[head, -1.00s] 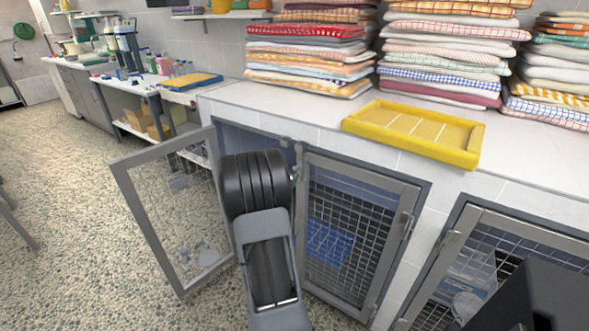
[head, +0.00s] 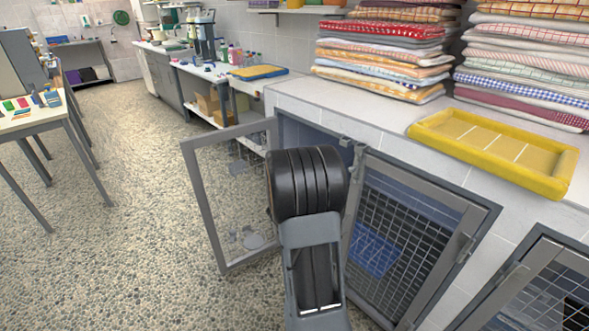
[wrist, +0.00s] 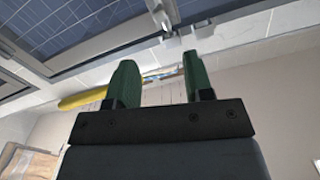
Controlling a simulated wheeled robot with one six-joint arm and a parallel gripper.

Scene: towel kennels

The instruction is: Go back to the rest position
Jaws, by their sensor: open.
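My gripper (wrist: 160,75) shows in the wrist view as two green fingers standing apart with nothing between them. In the head view my own arm stands in front of the kennels and hides the gripper. Left of my arm, an open kennel door (head: 197,205) swings out over the floor. Right of my arm is another mesh kennel door (head: 408,235), with something blue (head: 375,252) behind its mesh. The wrist view is tilted and shows mesh at the top left and part of a yellow tray (wrist: 82,100).
The yellow tray (head: 560,188) lies on the white counter (head: 300,92) above the kennels. Folded towel stacks (head: 385,55) stand behind it. A table (head: 20,122) with small items is at far left. The pebbled floor (head: 140,180) between is clear.

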